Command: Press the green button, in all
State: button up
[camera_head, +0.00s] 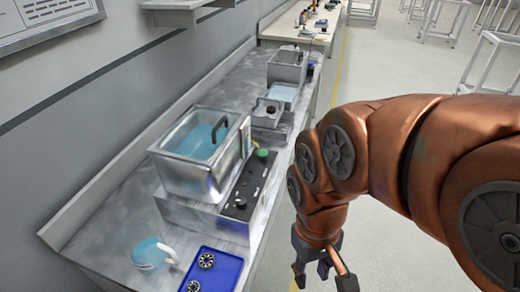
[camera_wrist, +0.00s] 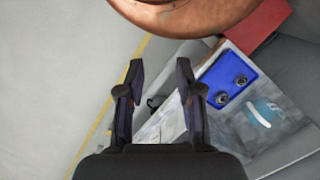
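A green button (camera_head: 262,153) sits at the far end of the dark control panel (camera_head: 243,190) on the front of a metal water bath (camera_head: 205,155). The bath stands on the long bench. My gripper (camera_head: 325,281) hangs over the floor to the right of the bench, pointing down, apart from the button. In the wrist view its two fingers (camera_wrist: 158,85) are spread with nothing between them. The green button cannot be made out in the wrist view.
A blue tray (camera_head: 213,272) with small round metal parts lies at the bench's near end, beside a clear jug (camera_head: 152,254). Smaller equipment (camera_head: 287,67) stands farther along the bench. The floor right of the bench is open, with white frames (camera_head: 490,60) at the back.

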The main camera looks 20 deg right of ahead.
aim_at(261, 154)
jog(key=u, duration=1.1)
jog(key=k, duration=0.85)
jog(key=u, duration=0.1)
jog(key=i, duration=0.5)
